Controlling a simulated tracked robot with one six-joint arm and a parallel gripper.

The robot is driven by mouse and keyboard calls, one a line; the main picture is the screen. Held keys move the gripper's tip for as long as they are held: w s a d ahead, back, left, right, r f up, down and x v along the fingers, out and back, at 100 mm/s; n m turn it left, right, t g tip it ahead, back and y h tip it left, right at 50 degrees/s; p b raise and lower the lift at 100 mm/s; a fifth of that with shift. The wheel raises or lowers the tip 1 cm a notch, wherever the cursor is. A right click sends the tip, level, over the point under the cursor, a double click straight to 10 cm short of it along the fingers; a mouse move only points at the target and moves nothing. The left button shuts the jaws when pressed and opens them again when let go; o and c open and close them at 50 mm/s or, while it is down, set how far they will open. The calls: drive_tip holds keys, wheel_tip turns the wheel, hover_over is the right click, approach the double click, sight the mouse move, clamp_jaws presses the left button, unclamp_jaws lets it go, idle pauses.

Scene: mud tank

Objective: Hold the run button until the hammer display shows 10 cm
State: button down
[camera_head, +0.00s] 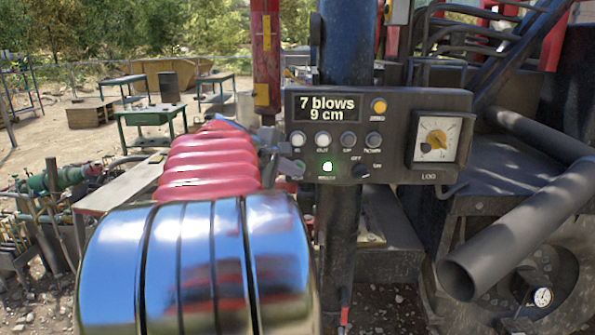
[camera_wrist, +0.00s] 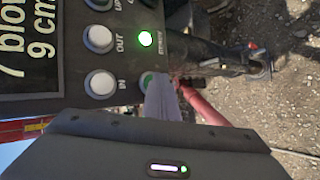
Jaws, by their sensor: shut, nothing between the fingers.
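The control panel (camera_head: 395,160) carries the hammer display (camera_head: 327,108), which reads "7 blows" and "9 cm". It also shows, cut off, at the left of the wrist view (camera_wrist: 22,50). A green button (camera_wrist: 147,79), apparently the run button, is partly covered by my gripper (camera_wrist: 160,88). My gripper is shut and empty, with its tip at that button; it seems to touch it, but how far the button is pressed I cannot tell. In the head view my gripper (camera_head: 290,163) is at the panel's lower left corner. A green lamp (camera_head: 327,167) beside it is lit.
White buttons (camera_wrist: 100,84) sit in a row beside the green one. The panel also has a yellow button (camera_head: 379,106), a black knob (camera_head: 361,171) and a dial (camera_head: 437,139). A large pipe (camera_head: 510,235) juts out at right.

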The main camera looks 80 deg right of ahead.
drive_tip(key=shift+a, duration=0.15)
drive_tip(key=shift+s+a, duration=0.2)
drive_tip(key=shift+a, duration=0.6)
drive_tip(key=shift+a, duration=0.15)
drive_tip(key=shift+s+a, duration=0.2)
drive_tip(key=shift+a, duration=0.55)
drive_tip(key=shift+s+a, duration=0.15)
drive_tip(key=shift+a, duration=0.65)
drive_tip(key=shift+s+a, duration=0.2)
drive_tip(key=shift+a, duration=0.55)
drive_tip(key=shift+w, duration=0.1)
drive_tip(key=w+a+f+m+t+y, duration=0.15)
drive_tip(key=w+a+f+t, duration=0.3)
drive_tip(key=w+a, duration=0.6)
drive_tip(key=w+a+f+t+y, duration=0.3)
drive_tip(key=w+a+f, duration=0.2)
drive_tip(key=w+a, duration=0.6)
drive_tip(key=s+a+f+n+y, duration=0.1)
drive_tip(key=a+f+y, duration=0.1)
drive_tip(key=a, duration=0.8)
drive_tip(key=s+a+f+n+t+y, duration=0.1)
drive_tip(key=s+a+f+n+y, duration=0.1)
drive_tip(key=a, duration=0.8)
drive_tip(key=s+a+f+n+t+y, duration=0.1)
drive_tip(key=a+f+y, duration=0.1)
drive_tip(key=a, duration=0.8)
drive_tip(key=shift+s+a+f, duration=0.3)
drive_tip(key=shift+a, duration=0.1)
